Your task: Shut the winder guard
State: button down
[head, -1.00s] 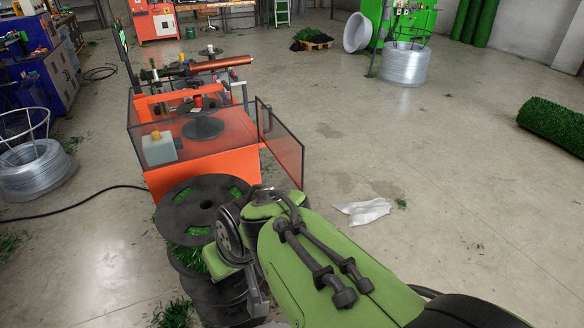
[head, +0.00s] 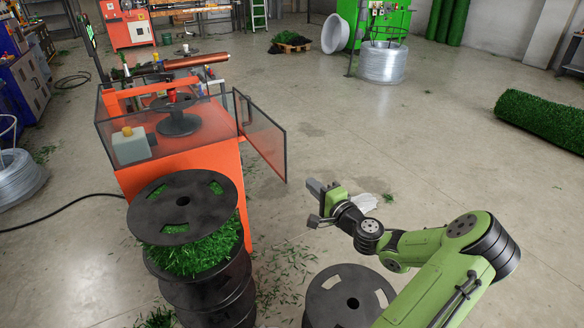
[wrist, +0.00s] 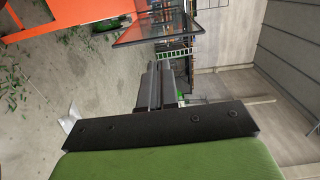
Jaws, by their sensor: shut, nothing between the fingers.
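The winder guard (head: 262,136) is a dark-framed, see-through panel on the right side of the orange winder (head: 190,165). It stands swung open, jutting out to the right and toward me. Its framed panel also shows in the wrist view (wrist: 152,28), above my fingers. My gripper (head: 313,204) is shut and empty. It is to the right of and below the guard's free edge in the head view, apart from it. In the wrist view, the shut fingers (wrist: 158,88) point toward the area below the panel.
Stacked black reels (head: 185,205) with green grass stand in front of the winder. Another black reel (head: 350,295) stands below my arm. A white scrap (head: 364,202) lies on the floor behind my gripper.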

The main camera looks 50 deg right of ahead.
jog(key=d+b+x, duration=0.1)
jog(key=x, duration=1.2)
jog(key=shift+w+d+m+h+b, duration=0.15)
jog(key=shift+d+m+h+b, duration=0.1)
jog(key=shift+m+h+b, duration=0.1)
jog(key=shift+d+r, duration=0.1)
